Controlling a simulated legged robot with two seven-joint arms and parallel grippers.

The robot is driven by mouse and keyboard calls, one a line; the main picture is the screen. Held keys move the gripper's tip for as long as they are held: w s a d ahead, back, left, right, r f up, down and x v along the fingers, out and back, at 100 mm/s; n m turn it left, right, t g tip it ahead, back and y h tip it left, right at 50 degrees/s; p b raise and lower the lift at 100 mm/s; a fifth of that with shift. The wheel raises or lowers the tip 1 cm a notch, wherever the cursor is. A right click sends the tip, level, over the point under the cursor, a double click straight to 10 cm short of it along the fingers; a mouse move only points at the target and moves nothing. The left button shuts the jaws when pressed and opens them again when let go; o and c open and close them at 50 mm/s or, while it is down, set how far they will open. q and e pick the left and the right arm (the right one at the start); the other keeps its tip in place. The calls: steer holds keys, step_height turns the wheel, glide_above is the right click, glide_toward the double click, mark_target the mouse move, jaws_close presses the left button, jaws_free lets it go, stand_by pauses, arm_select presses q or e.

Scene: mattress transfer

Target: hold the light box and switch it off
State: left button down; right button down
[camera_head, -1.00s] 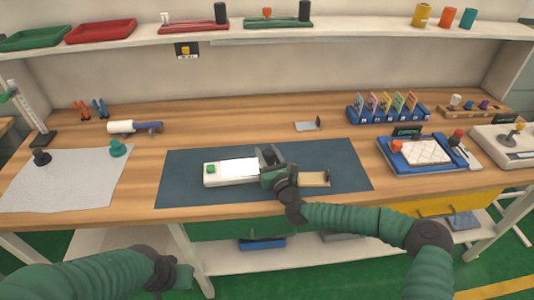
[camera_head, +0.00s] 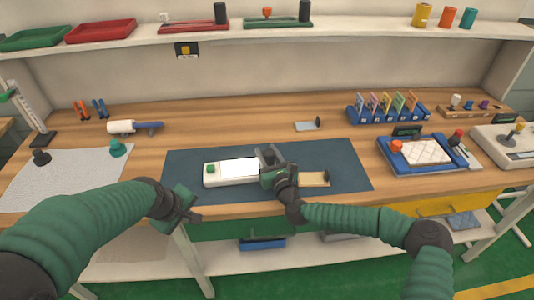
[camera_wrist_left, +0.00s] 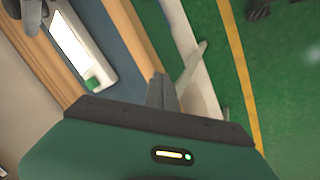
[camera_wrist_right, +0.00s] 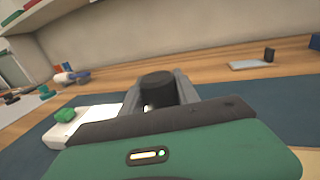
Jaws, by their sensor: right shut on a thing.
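The white light box (camera_head: 232,173) lies on the dark blue mat, its panel glowing bright white. A green button (camera_head: 211,169) is at its left end. My right gripper (camera_head: 268,158) is at its right end, shut on a black cylindrical grip (camera_wrist_right: 157,86) between its fingers. The gripper hides part of that end. My left gripper (camera_head: 194,214) is at the table's front edge, below and apart from the light box. Its fingers (camera_wrist_left: 162,88) are together with nothing between them. The left wrist view also shows the lit panel (camera_wrist_left: 70,38) and the green button (camera_wrist_left: 92,82).
A tan plate (camera_head: 314,179) lies right of my right gripper. A small grey plate (camera_head: 306,126) lies behind the mat (camera_head: 340,160). A white-and-blue tool (camera_head: 130,127) is at the back left, a blue tray (camera_head: 391,162) at the right. The mat's left part is clear.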

arm_select(q)
steer(key=w+d+r+n+t+h, duration=0.1)
steer(key=w+r+n, duration=0.15)
steer(key=w, duration=0.25)
steer(key=w+r+n+t, duration=0.1)
steer(key=w+r+n, duration=0.1)
steer(key=w+n, duration=0.25)
step_height(320, 180, up, 6)
steer(key=n+t+h, duration=0.1)
steer(key=n+t, duration=0.1)
steer(key=n, duration=0.3)
glide_above(209, 169)
steer(key=shift+n, duration=0.3)
step_height(209, 169, down, 9)
steer(key=shift+r, duration=0.2)
arm_select(e)
steer(key=shift+r, duration=0.1)
